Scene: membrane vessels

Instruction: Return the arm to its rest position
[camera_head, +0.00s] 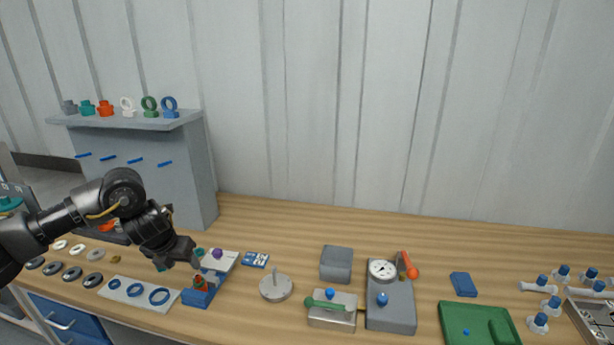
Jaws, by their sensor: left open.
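My left arm comes in from the left edge of the head view. Its gripper (178,264) is open and points down above the left part of the wooden table. It is close to a blue fixture (198,296) that bears small red and green parts. I cannot tell whether a fingertip touches anything there. Teal parts show beside the fingers. My right gripper is not in this view.
A grey shelf unit (200,170) stands behind the arm. A white plate with blue rings (112,288) lies in front of the gripper. A grey block with a gauge (391,310) and a green tray (462,312) stand further right. Bare wood (300,222) runs along the back.

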